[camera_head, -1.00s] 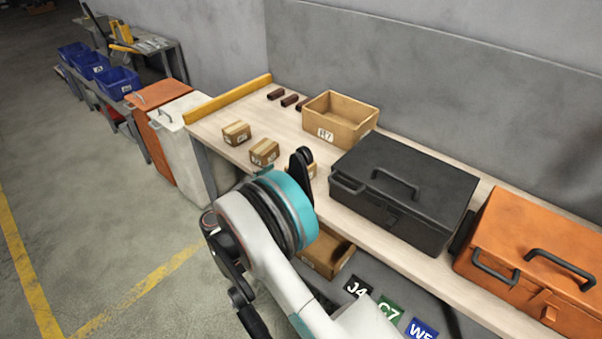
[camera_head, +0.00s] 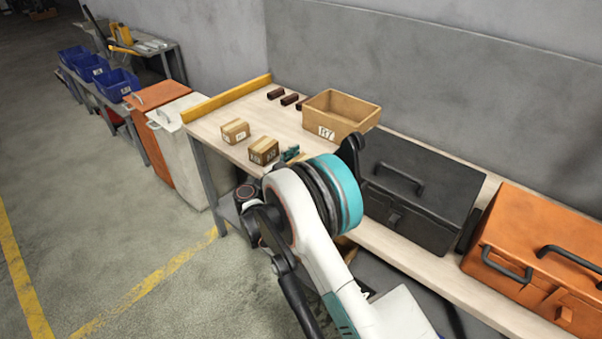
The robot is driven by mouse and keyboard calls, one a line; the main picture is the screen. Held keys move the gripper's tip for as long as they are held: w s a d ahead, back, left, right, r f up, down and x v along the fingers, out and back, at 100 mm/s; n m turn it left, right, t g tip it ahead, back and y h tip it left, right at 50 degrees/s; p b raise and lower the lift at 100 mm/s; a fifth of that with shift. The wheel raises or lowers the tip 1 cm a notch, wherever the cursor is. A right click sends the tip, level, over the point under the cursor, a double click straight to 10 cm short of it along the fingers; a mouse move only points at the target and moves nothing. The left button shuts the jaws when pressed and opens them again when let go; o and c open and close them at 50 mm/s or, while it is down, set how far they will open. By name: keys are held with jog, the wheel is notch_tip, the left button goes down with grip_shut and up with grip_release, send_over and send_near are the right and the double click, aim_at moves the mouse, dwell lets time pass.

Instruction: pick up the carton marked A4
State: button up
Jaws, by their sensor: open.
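Two small brown cartons with white labels stand on the workbench, one at the back left (camera_head: 235,131) and one nearer (camera_head: 264,151). Their labels are too small to read, so I cannot tell which is marked A4. A third carton, partly seen earlier beside my arm, is now mostly or wholly hidden behind it. My gripper (camera_head: 291,153) shows only as a small dark teal piece just right of the nearer carton. It is open, and the rest is hidden by my white and teal arm. I cannot tell whether it touches anything.
An open cardboard box (camera_head: 335,131) stands behind the cartons, with dark brown blocks (camera_head: 289,99) beside it. A black toolbox (camera_head: 418,205) and an orange toolbox (camera_head: 540,250) fill the right of the bench (camera_head: 212,128). A yellow rail (camera_head: 228,98) edges its left end.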

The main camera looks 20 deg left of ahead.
jog(key=c, duration=1.2)
jog(key=shift+r, duration=0.15)
jog(key=shift+c, duration=0.2)
